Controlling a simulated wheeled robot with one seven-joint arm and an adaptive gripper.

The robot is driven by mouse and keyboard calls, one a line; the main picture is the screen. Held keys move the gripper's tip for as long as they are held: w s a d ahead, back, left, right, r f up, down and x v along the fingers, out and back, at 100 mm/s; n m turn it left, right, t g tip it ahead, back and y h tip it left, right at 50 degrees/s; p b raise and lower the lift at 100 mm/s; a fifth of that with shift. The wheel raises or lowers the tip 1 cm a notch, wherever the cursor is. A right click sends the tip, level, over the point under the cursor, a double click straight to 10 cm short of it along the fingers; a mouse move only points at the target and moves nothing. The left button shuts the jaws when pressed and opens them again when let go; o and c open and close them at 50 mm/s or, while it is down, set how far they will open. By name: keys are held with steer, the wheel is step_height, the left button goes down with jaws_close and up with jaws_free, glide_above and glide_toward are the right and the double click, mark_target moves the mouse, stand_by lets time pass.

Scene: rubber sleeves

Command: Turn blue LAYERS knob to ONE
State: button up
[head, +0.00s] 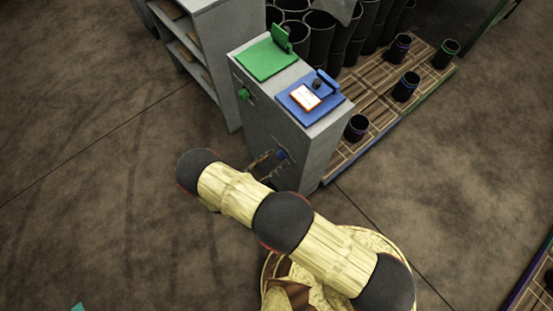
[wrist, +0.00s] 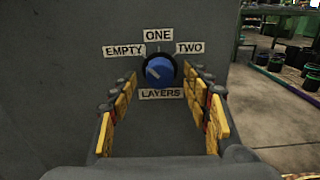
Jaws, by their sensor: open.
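The blue LAYERS knob (wrist: 159,71) is on the grey front face of a cabinet, in the middle of the wrist view. Labels around it read EMPTY (wrist: 124,52) at left, ONE (wrist: 158,35) above, TWO (wrist: 190,48) at right and LAYERS (wrist: 161,94) below. I cannot tell surely which label its pointer faces. My gripper (wrist: 161,82) is open, with yellow-padded fingers on the left and right of the knob and nothing held. In the head view the blue knob (head: 282,154) is low on the cabinet, close by my gripper (head: 268,162).
The grey cabinet (head: 318,150) carries a green plate (head: 266,61) and a blue plate (head: 290,101) on top. A green knob (head: 244,94) is on its front at left. Grey shelves (head: 200,55) stand behind. Black sleeves (head: 406,87) stand on a pallet at right. Floor at left is clear.

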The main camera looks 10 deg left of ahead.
steer(key=shift+w+d, duration=0.5)
steer(key=shift+w, duration=0.05)
steer(key=c, duration=0.3)
steer(key=c, duration=0.7)
steer(key=shift+c, duration=0.8)
steer(key=shift+m, duration=0.4)
steer(key=m+b, duration=0.2)
steer(key=m, duration=0.1)
steer(key=shift+m, duration=0.4)
steer(key=shift+m+b, duration=0.55)
steer(key=shift+m, duration=1.55)
